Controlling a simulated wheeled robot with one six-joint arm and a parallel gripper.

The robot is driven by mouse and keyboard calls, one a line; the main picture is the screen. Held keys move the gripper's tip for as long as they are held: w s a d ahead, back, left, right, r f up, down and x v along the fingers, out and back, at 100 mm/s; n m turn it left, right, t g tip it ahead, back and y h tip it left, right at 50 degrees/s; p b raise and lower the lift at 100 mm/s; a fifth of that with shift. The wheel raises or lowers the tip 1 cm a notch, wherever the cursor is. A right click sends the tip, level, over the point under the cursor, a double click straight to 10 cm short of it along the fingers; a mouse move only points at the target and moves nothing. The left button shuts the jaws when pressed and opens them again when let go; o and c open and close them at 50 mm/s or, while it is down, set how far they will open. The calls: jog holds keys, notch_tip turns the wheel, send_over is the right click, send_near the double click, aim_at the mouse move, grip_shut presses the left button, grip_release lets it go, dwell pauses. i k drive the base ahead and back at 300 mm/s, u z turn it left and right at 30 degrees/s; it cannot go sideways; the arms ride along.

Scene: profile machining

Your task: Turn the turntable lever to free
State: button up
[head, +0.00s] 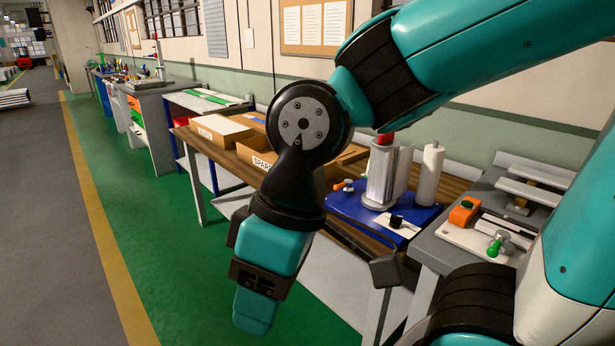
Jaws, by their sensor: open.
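My gripper (255,312) hangs down at the end of my teal and black arm, in front of the bench and left of its blue plate. I see it mostly from one side, and the gap between its jaws is hidden. The turntable lever cannot be told for certain. A small orange-tipped lever (345,185) stands at the left of the blue plate (340,206), beside an upright grey profile-like block (382,178) with a red top. A green-knobbed lever (496,243) stands on the right-hand grey bench. My gripper touches neither lever.
Cardboard boxes (220,129) stand on the wooden bench behind my arm. A white cylinder (429,175) stands beside the grey block. An orange block (464,210) sits on the right bench. Green floor (190,270) is clear to the left of my gripper.

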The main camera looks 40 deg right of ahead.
aim_at(347, 186)
jog(key=z, duration=0.2)
jog(key=i, duration=1.05)
jog(key=z, duration=0.35)
